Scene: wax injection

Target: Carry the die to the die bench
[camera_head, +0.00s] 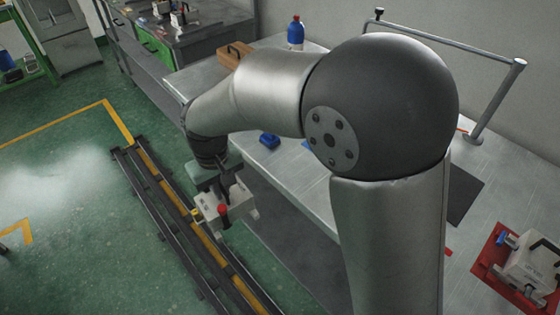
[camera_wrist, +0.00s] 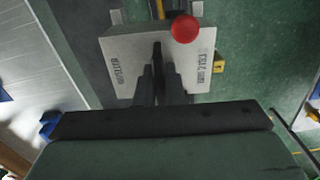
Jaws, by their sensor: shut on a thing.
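The die (camera_head: 212,208) is a light grey block with a red ball knob, hanging in the air over the floor rails, beside the long metal bench (camera_head: 290,187). My gripper (camera_head: 226,188) is shut on it from above. In the wrist view, the die (camera_wrist: 122,62) shows dark lettering on both halves, and my gripper's dark fingers (camera_wrist: 160,90) close on its middle. A second grey bench (camera_head: 200,38) with green drawers stands at the back left. The frames do not label either bench as the die bench.
A similar grey block (camera_head: 533,265) sits in a red tray (camera_head: 487,262) at the right. A wooden box (camera_head: 233,55), a blue bottle (camera_head: 295,33) and a small blue object (camera_head: 269,141) stand on the long bench. Floor rails (camera_head: 180,225) run alongside. My arm hides much of the bench.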

